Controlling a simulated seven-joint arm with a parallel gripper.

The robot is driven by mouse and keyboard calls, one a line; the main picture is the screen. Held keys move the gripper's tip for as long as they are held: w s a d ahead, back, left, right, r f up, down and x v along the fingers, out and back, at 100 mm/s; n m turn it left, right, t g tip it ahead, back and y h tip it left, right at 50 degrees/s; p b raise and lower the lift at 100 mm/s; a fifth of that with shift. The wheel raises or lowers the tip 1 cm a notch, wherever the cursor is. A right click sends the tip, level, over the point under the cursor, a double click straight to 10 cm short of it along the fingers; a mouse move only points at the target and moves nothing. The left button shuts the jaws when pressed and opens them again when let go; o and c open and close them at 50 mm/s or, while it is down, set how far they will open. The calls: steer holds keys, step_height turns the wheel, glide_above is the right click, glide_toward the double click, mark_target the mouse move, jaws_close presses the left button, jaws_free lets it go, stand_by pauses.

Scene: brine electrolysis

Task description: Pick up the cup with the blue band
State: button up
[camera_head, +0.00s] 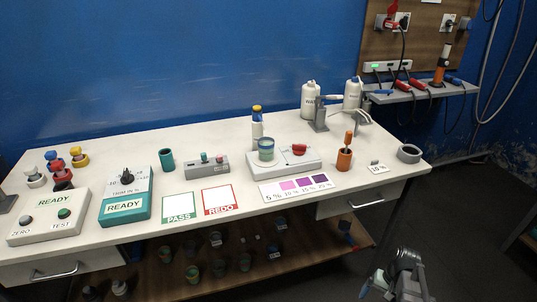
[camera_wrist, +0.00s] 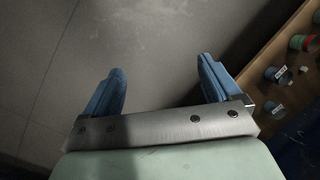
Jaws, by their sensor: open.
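A cup with a blue band (camera_head: 266,150) stands upright on the white device (camera_head: 297,163) at the middle of the white bench, left of a red part on that device. My gripper (camera_wrist: 163,85) is open and empty in the wrist view, its two blue fingers wide apart over bare grey floor. In the head view my arm's end is low at the bottom right, in front of the bench and well away from the cup. Part of it is cut off by the frame edge.
A teal cup (camera_head: 166,160) stands further left. A bottle with a blue and yellow top (camera_head: 257,122) is close behind the banded cup; an orange holder (camera_head: 344,159) stands to the right. A lower wooden shelf (camera_head: 325,257) holds several small cups.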

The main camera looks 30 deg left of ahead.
steer(key=w+a+r+n+t, duration=0.1)
steer(key=w+a+r, duration=0.2)
steer(key=w+r, duration=0.35)
steer(key=w+a+r+t, duration=0.1)
steer(key=w+a+r, duration=0.25)
steer(key=r, duration=0.55)
step_height(320, 180, up, 31)
steer(key=n+t+y, duration=0.2)
steer(key=n, duration=1)
glide_above(265, 146)
steer(key=w+d, duration=0.1)
steer(key=d, duration=0.2)
steer(key=x, duration=0.8)
steer(key=shift+w+d, duration=0.1)
steer(key=shift+d, duration=0.05)
steer(key=shift+a+x, duration=0.15)
steer(key=shift+x, duration=1.2)
steer(key=shift+a+x, duration=0.15)
steer(key=shift+x, duration=1.25)
steer(key=shift+r, duration=0.15)
steer(key=shift+c, duration=0.2)
